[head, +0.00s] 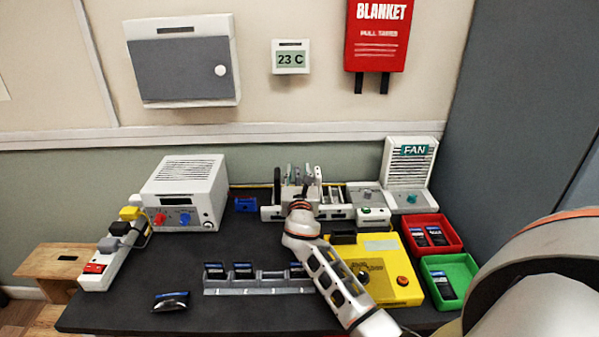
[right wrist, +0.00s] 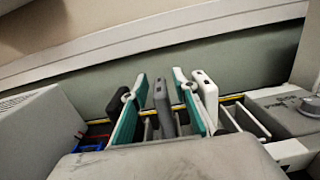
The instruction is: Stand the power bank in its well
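A rack of upright wells (head: 336,211) stands at the back of the dark table, and its dividers (right wrist: 236,122) show in the right wrist view. My right gripper (head: 299,172) is over it. In the right wrist view, its teal-lined fingers (right wrist: 160,78) are open on either side of a grey slab (right wrist: 164,108) with ports on its top end. Gaps show between slab and fingers. A white slab (right wrist: 208,92) with a port stands just right of the right finger. I cannot tell which slab is the power bank. Their lower ends are hidden. My left gripper is not in view.
A power supply (head: 185,193) stands left of the rack, a fan (head: 410,165) right. A dark phone-like item (head: 171,301) lies front left. Bare tabletop surrounds it.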

